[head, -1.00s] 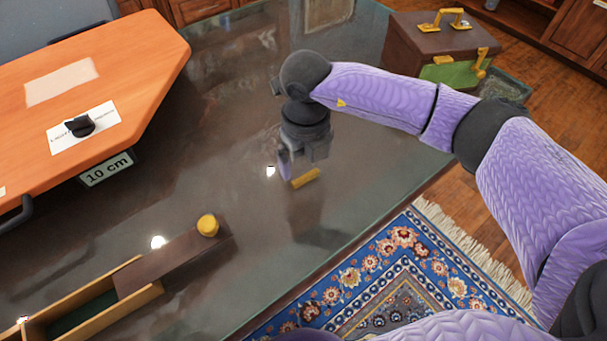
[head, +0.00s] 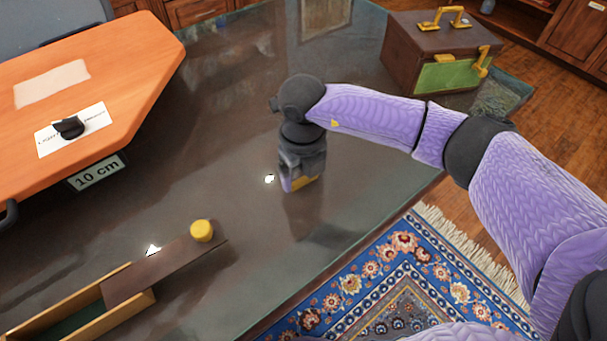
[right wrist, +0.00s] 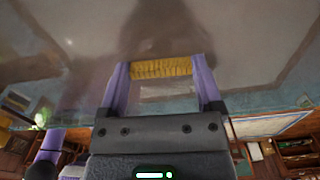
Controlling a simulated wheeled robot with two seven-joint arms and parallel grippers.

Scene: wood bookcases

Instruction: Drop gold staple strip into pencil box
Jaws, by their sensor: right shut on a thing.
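The gold staple strip (right wrist: 161,68) is between the two purple fingers of my right gripper (right wrist: 160,75) in the right wrist view. In the head view my right gripper (head: 300,183) is shut on the strip, low over the glass table; I cannot tell whether the strip touches the glass. The pencil box (head: 122,318) is at the lower left of the head view, a long wooden box with a dark green inside. Its brown lid (head: 165,268) with a yellow knob (head: 202,231) is slid partly off, leaving the left part open. My left gripper is not in view.
An orange board (head: 110,75) with a "10 cm" label (head: 97,172) is at the upper left. A brown case (head: 425,60) with gold handles stands at the far right of the glass table (head: 235,120). The glass between my right gripper and the pencil box is clear.

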